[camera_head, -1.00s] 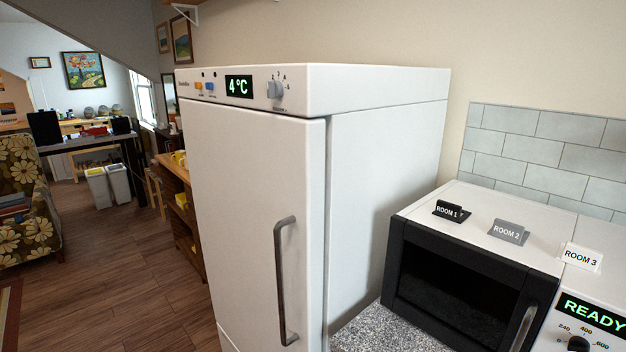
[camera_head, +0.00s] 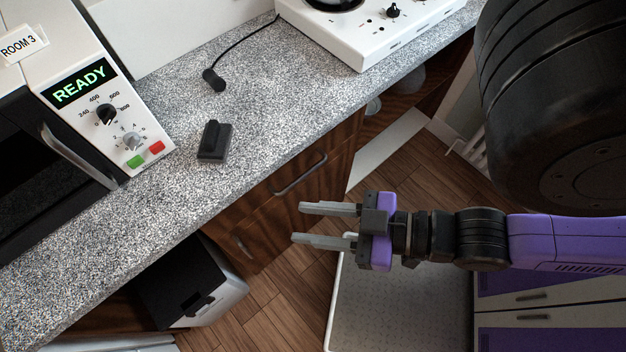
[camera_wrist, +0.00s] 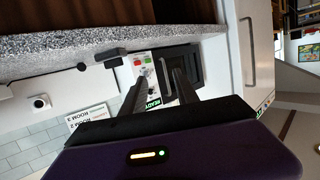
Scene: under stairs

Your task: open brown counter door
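The brown wooden counter front (camera_head: 265,215) lies under the speckled countertop in the head view, with one metal handle (camera_head: 300,175) high on it and another handle (camera_head: 242,246) lower left. It looks shut. My gripper (camera_head: 300,224) is open and empty, in front of the brown front and apart from both handles as far as I can tell. Its fingers point left in the picture.
The granite countertop (camera_head: 240,110) has a projecting edge above the brown front. An oven (camera_head: 110,125) and a white device (camera_head: 375,25) stand on it. A black-lidded bin (camera_head: 190,280) sits below at left. Wood floor (camera_head: 300,290) shows between bin and my base.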

